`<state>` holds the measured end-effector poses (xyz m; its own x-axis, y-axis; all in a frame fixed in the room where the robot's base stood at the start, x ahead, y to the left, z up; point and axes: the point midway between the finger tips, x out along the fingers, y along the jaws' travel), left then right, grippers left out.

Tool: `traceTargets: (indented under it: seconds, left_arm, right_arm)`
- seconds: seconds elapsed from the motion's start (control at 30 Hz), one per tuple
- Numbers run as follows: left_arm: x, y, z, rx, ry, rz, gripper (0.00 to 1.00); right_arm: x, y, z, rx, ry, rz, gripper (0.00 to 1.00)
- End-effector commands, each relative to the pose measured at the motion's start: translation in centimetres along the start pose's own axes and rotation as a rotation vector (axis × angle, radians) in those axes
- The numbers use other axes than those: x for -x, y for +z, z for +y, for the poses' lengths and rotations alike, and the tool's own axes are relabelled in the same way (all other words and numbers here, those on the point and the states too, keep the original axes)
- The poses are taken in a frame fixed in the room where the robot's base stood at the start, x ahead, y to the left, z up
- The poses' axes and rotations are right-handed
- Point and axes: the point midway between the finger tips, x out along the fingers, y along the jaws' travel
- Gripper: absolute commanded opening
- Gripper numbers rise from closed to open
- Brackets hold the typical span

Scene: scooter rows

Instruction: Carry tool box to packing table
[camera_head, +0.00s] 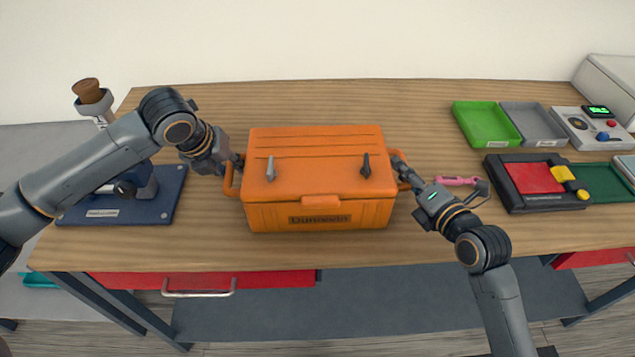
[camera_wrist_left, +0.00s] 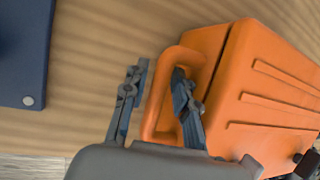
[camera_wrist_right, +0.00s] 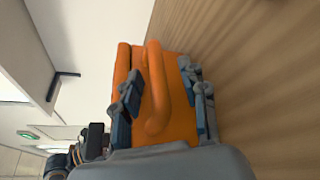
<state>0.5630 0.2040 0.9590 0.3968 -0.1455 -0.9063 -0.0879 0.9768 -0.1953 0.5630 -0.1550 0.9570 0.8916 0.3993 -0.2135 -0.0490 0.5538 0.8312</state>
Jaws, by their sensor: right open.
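The orange tool box (camera_head: 318,200) stands shut and upright on the wooden table, with a handle at each end and two grey latches on top. My left gripper (camera_head: 233,168) is at its left handle. In the left wrist view the jaws (camera_wrist_left: 157,73) are apart around the handle (camera_wrist_left: 155,115), one finger outside and one in the gap beside the box. My right gripper (camera_head: 400,168) is at the right handle. In the right wrist view its jaws (camera_wrist_right: 160,72) are open, with the handle (camera_wrist_right: 156,90) between them.
The wooden table (camera_head: 420,110) also bears a blue-based device (camera_head: 110,205) at left. A pink tool (camera_head: 457,181), a green tray (camera_head: 485,124), a grey tray (camera_head: 532,122) and a red-black unit (camera_head: 535,180) lie at right. The tabletop behind the box is clear.

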Motion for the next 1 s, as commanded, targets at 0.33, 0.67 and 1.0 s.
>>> traceTargets:
  seconds: [0.33,0.67,1.0]
  left_arm:
    - [0.0,-0.01,-0.01,0.0,0.0,0.0,0.0]
    - [0.01,-0.01,0.01,0.0,0.0,0.0,0.0]
    - [0.48,0.27,-0.09,0.001,-0.001,-0.003,0.0]
  right_arm:
    - [0.02,0.0,0.0,0.0,0.0,0.0,0.14]
    - [0.03,0.0,-0.02,0.001,0.0,0.0,0.0]
    - [0.14,0.32,0.48,0.003,0.004,-0.003,0.0]
